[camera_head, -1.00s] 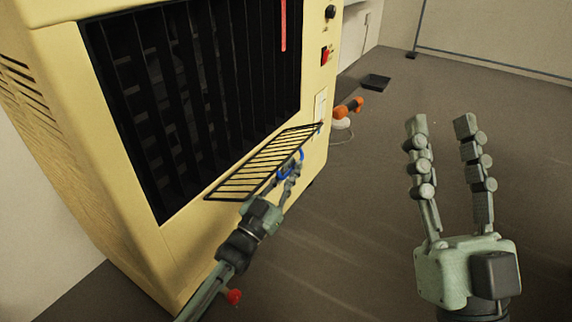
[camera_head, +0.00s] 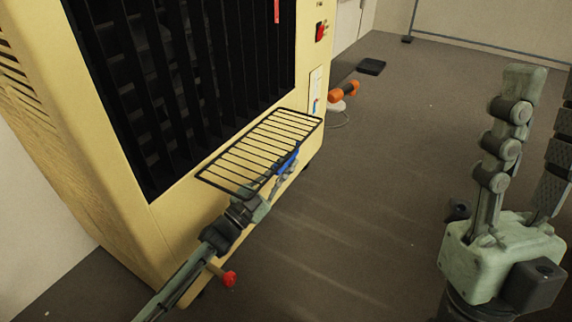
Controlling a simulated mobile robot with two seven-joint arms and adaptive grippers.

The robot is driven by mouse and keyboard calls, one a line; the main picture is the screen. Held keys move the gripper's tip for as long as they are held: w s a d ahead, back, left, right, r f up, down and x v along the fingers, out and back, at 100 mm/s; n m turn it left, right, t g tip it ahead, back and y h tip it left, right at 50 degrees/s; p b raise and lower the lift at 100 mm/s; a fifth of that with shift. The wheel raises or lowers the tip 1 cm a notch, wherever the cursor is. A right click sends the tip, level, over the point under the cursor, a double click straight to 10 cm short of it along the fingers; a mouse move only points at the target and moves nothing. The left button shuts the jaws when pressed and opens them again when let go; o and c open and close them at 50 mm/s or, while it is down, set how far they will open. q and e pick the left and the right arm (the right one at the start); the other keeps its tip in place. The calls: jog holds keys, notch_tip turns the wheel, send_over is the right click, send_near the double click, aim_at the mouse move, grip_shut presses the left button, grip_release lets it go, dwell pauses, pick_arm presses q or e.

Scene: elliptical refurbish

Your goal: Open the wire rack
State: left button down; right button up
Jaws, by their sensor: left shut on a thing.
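The black wire rack (camera_head: 262,152) sticks out from the lower front of the cream cabinet, below its dark slatted opening, and lies nearly flat. A blue handle (camera_head: 288,160) is on its outer edge. My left gripper (camera_head: 286,170) is at that edge, shut on the blue handle; its fingertips are partly hidden by the rack. My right gripper (camera_head: 535,95) is raised at the right, apart from the rack. Its fingers are spread with nothing between them, and one is cut off by the picture edge.
The cream cabinet (camera_head: 180,225) fills the left side, with a red switch (camera_head: 321,31) on its front. A black tray (camera_head: 371,66) lies on the floor farther back. The grey floor (camera_head: 385,180) in the middle is clear.

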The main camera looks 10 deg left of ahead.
pick_arm(q)
jog(key=c, duration=1.9)
grip_release()
jog(key=shift+a, duration=0.1)
jog(key=v, duration=1.2)
